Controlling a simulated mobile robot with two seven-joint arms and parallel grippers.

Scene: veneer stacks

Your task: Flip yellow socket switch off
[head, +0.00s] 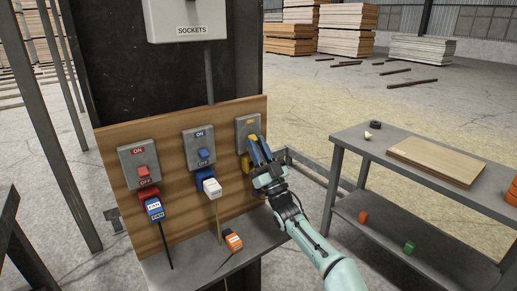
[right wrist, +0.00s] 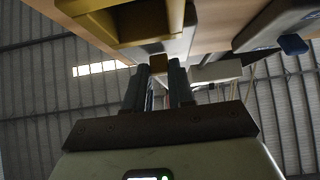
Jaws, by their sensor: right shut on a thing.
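The yellow socket unit is a grey box (head: 241,126) with a yellow label (head: 251,121) and a yellow socket (head: 246,164) below, at the right of the wooden board. In the right wrist view the yellow socket (right wrist: 122,24) is large at the top. My right gripper (head: 256,143) is at the front of this box, its fingers covering the switch in the head view. In the right wrist view the gripper (right wrist: 159,74) is shut on the small yellow switch (right wrist: 158,62) between its fingertips. The switch's exact position is hidden. My left gripper is not in view.
Red (head: 140,163) and blue (head: 199,144) socket units stand left on the wooden board (head: 175,194), each with a plug below. An orange plug (head: 233,241) lies on the grey ledge (head: 190,257). A table (head: 368,152) with a wooden panel (head: 436,161) stands at right.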

